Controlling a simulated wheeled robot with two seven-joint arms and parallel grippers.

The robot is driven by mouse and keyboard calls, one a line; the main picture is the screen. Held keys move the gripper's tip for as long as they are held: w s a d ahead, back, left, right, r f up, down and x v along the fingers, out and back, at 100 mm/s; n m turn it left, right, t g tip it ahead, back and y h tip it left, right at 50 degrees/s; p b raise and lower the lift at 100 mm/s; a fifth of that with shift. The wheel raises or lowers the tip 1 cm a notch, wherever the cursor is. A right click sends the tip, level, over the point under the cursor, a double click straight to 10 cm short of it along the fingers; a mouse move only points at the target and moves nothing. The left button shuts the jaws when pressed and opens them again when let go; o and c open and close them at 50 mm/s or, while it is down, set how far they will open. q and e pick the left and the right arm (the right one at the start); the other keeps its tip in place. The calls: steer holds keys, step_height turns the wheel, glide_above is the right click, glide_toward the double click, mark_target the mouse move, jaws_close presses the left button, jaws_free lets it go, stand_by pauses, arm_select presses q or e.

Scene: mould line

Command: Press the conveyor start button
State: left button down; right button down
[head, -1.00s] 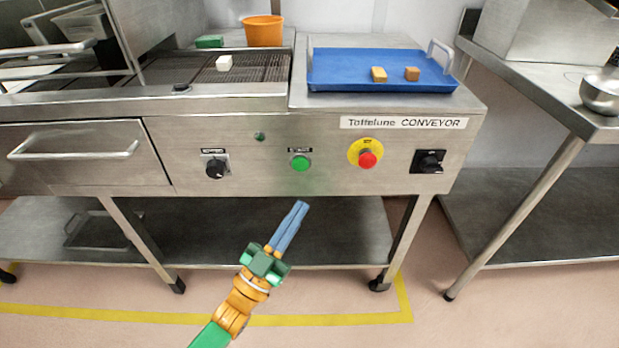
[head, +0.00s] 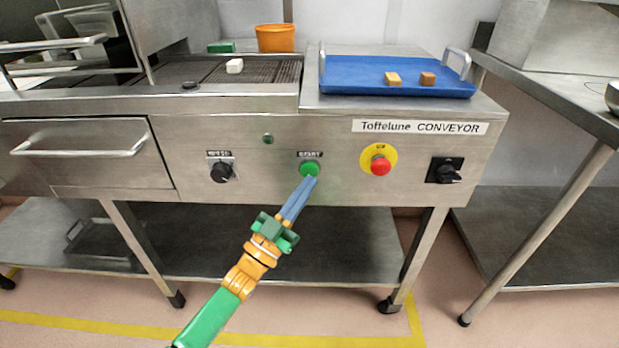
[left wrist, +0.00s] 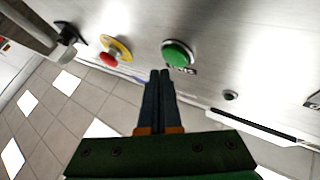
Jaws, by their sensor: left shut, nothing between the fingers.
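The green start button (head: 309,169) sits on the steel front panel (head: 255,185) under a small START label. It also shows in the left wrist view (left wrist: 178,54), just beyond my fingertips. My left gripper (head: 312,181) is shut and empty. Its blue fingertips are right at the lower edge of the button in the head view; in the left wrist view the tips (left wrist: 160,73) show a little short of it and to its left. I cannot tell whether they touch. My right gripper is not in view.
A red stop button (head: 380,166) on a yellow plate and a black rotary switch (head: 446,170) are to the right. A black knob (head: 221,172) is to the left. A blue tray (head: 350,88) with two small blocks stands on top.

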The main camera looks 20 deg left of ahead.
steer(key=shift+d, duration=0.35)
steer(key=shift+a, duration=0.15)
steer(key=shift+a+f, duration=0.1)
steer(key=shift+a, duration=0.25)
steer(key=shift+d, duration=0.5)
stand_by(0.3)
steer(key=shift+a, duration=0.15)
